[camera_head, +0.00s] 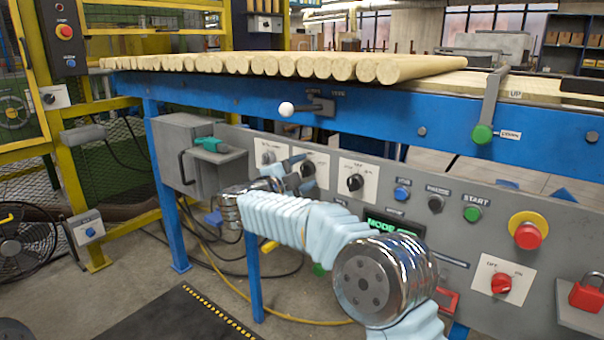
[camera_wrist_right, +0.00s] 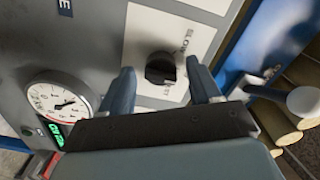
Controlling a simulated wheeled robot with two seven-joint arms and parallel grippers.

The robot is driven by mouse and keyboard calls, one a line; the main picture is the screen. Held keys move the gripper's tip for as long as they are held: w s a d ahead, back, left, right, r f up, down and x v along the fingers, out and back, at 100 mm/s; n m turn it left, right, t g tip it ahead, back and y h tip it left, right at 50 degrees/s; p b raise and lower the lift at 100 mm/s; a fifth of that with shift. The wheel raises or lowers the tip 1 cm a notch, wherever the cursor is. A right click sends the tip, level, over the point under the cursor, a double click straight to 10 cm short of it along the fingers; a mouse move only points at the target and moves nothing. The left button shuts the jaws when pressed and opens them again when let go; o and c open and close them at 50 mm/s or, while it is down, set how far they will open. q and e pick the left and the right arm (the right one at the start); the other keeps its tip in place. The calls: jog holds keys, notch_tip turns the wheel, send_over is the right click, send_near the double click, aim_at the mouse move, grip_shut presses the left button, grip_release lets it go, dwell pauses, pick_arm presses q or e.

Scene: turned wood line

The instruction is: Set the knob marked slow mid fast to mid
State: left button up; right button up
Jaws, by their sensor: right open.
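The black knob (camera_wrist_right: 160,68) sits on a white plate (camera_wrist_right: 188,38) in the right wrist view. I read "SLOW" on the plate and a partly hidden word ending in "ST"; "mid" is not readable, and the knob's setting is unclear. In the head view the knob (camera_head: 308,168) is partly behind my right gripper (camera_head: 298,173). My right gripper (camera_wrist_right: 160,68) is open, with one finger on each side of the knob in the wrist view. I cannot tell whether the fingers touch it. My left gripper is not in view.
A white-ball lever (camera_head: 287,109) is above the panel; it also shows in the wrist view (camera_wrist_right: 306,101). Another black knob (camera_head: 355,182) is right of the gripper. A gauge (camera_wrist_right: 57,101), a red emergency button (camera_head: 528,235) and a red off-on switch (camera_head: 501,283) are also on the panel.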

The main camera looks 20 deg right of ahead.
jog(key=shift+a, duration=0.1)
jog(key=v, duration=1.3)
jog(key=shift+s+a, duration=0.25)
